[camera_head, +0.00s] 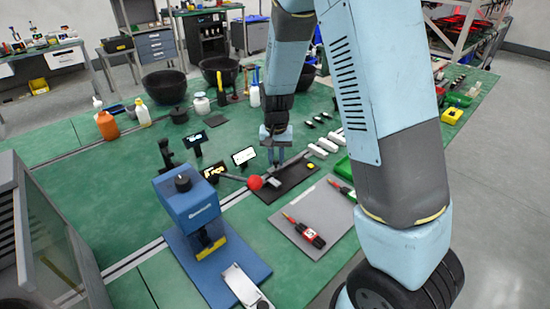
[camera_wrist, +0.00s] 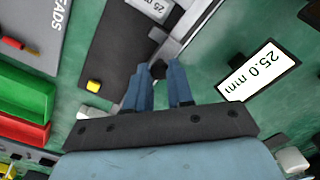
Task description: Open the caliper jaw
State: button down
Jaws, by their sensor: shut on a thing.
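The caliper (camera_wrist: 188,28) shows in the wrist view as a pale grey beam running from the top edge down to my fingertips. It lies beside a dark mat (camera_wrist: 120,45); in the head view this mat (camera_head: 297,184) is under my gripper. My gripper (camera_head: 277,152) points down at the caliper. In the wrist view its blue fingers (camera_wrist: 160,82) are shut on a small dark part of the caliper (camera_wrist: 158,68). The fingers hide much of this part and the jaws.
A blue press (camera_head: 190,208) with a red-ball lever (camera_head: 255,182) stands left of the mat. A grey mat (camera_head: 325,215) with a red-and-black probe (camera_head: 305,232) lies in front. Pale blocks (camera_head: 323,146) lie to the right. Bowls and bottles stand behind.

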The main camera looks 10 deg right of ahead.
jog(key=shift+w+d, duration=0.3)
jog(key=shift+d, duration=0.05)
jog(key=c, duration=1)
grip_release()
notch_tip(320, 180, up, 14)
jog(key=shift+f, duration=0.1)
